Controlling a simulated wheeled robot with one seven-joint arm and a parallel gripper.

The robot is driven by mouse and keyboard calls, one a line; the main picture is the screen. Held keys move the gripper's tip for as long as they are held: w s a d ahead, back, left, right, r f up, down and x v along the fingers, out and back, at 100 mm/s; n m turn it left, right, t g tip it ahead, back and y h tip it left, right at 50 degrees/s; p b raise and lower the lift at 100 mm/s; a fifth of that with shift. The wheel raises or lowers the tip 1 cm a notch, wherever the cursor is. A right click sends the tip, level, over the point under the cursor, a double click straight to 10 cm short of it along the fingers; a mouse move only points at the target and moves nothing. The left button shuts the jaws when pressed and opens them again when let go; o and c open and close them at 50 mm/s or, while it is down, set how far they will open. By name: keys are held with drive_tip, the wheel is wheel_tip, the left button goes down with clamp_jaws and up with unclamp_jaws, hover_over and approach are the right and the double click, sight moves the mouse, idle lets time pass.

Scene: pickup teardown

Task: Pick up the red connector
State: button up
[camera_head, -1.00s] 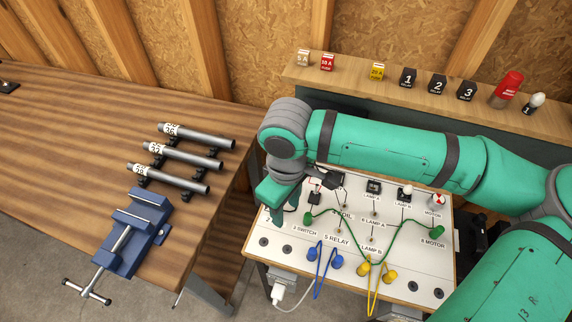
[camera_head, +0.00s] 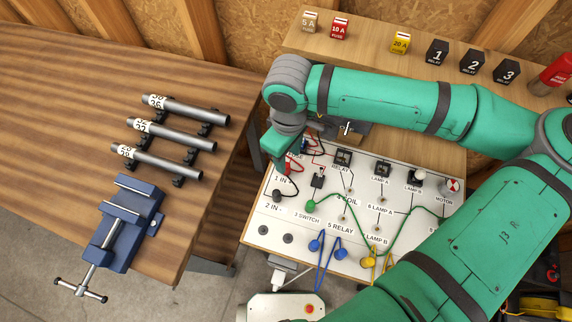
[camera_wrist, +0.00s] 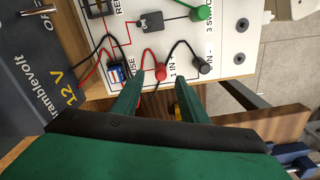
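The red connector (camera_wrist: 160,71) is a small round red plug with a red cable, standing in the white panel (camera_wrist: 236,45) at the 1 IN + label. My gripper (camera_wrist: 158,88) is open in the wrist view, and the red connector shows just beyond and between its two green fingertips. I cannot tell whether either finger touches it. In the head view my gripper (camera_head: 282,163) is over the panel's left end, and the red connector (camera_head: 289,169) shows small beside the fingers, partly hidden.
A black connector (camera_wrist: 203,67) stands close beside the red one. A blue fuse (camera_wrist: 117,73) and a dark 12 V battery (camera_wrist: 40,85) are on the other side. Blue plugs (camera_head: 327,250) and green cables cross the panel. A blue vise (camera_head: 124,222) is on the bench at left.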

sight(287, 165)
drive_tip(key=shift+s+f, duration=0.1)
drive_tip(key=shift+f, duration=2.6)
clamp_jaws()
